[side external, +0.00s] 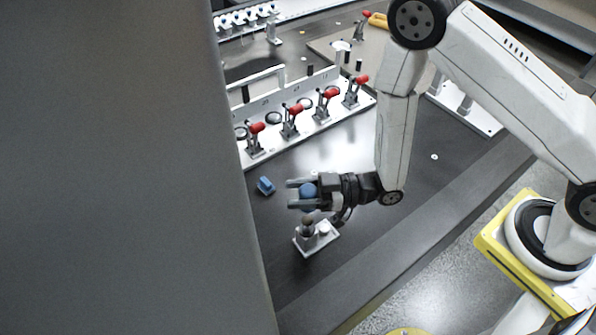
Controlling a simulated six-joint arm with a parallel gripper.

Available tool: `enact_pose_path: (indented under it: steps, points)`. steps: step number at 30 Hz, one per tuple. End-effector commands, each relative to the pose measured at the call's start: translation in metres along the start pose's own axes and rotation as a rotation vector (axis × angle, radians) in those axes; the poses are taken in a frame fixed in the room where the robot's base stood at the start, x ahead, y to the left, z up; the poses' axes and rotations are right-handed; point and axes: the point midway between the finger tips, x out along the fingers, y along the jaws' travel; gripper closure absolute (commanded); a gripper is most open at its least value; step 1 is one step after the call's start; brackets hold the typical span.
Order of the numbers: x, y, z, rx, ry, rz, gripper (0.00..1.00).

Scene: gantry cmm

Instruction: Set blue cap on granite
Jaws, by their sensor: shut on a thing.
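My gripper (300,195) points left in the side external view, above the dark table top. It is shut on a round blue cap (308,191), which sits between its two fingers. The dark granite table top (350,255) spreads below. A small metal fixture with a light base plate (316,240) and a dark knob on a post stands right under the cap. I cannot tell whether the cap touches that knob. A separate small blue block (265,186) lies on the table left of my gripper.
A white rail plate (330,121) with several red-handled toggle clamps (256,128) stands behind my gripper. A large grey column (110,170) blocks the left of the view. The table to the right and front is mostly clear. A yellow-edged base (490,245) is at lower right.

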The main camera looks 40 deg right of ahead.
Motion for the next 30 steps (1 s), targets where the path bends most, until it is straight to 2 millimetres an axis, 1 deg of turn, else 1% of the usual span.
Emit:
enact_pose_path:
  steps: [12,17,20,23,26,30]
  points:
    - [0.0,0.0,0.0,0.0,0.0,0.001,1.0]
    - [-0.001,0.006,-0.003,-0.003,-0.001,0.026,1.0]
    - [-0.004,0.017,-0.008,-0.008,-0.004,0.069,1.0]
    - [-0.008,0.034,-0.017,-0.015,-0.008,0.138,1.0]
    - [-0.016,0.056,-0.028,-0.022,-0.014,0.234,1.0]
    - [-0.035,0.092,-0.049,-0.03,-0.02,0.403,1.0]
